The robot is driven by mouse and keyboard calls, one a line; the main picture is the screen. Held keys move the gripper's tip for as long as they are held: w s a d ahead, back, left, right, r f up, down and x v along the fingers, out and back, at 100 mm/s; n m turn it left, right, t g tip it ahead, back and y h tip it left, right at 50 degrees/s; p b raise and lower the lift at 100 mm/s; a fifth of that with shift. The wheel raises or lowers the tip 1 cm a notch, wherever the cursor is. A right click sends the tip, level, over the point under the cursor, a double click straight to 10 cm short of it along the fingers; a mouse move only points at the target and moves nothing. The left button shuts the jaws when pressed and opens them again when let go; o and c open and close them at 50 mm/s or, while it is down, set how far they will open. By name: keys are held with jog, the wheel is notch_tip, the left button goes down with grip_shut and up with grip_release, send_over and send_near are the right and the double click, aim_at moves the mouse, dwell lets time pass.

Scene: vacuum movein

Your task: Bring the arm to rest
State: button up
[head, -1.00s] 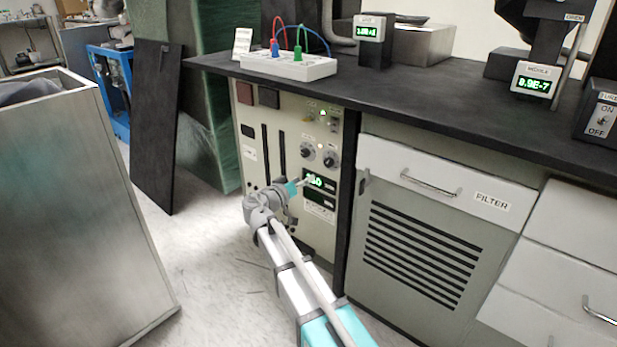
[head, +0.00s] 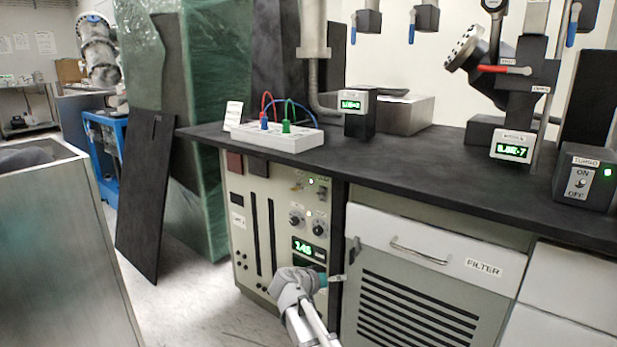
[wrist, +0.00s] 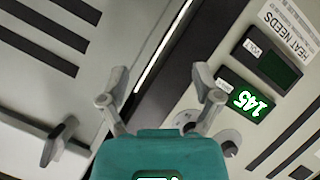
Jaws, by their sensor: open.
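My gripper (wrist: 160,92) is open and empty in the wrist view, its two grey fingers spread apart. Behind them are the dark gap beside the cabinet and the control panel with a green display (wrist: 250,103) reading 145. In the head view my gripper (head: 338,279) is low in front of the panel (head: 262,225), near its right edge. The fingertips are too small there to tell whether they touch anything. My forearm reaches up from the bottom of the picture.
The dark bench top (head: 400,165) carries a white plug board (head: 277,136), gauges and a turbo switch box (head: 586,178). A FILTER drawer (head: 425,245) is right of my gripper. A metal cabinet (head: 65,250) stands at left.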

jog(key=s+d+f+n+g+y, duration=0.1)
jog(key=s+d+f+g+y, duration=0.35)
jog(key=s, duration=0.55)
jog(key=s+d+f+n+g+y, duration=0.1)
jog(key=s+d+f+g+y, duration=0.2)
jog(key=s+d+f+y, duration=0.45)
jog(key=s+a+r+h+p, duration=0.1)
jog(key=s+r+p, duration=0.1)
jog(key=r+p, duration=2.4)
jog(key=s+a+r+g+p, duration=0.1)
jog(key=s+r+p, duration=0.1)
jog(key=r+p, duration=2.4)
jog(key=shift+s+r+h, duration=0.25)
jog(key=shift+r+h, duration=0.15)
jog(key=shift+r, duration=0.3)
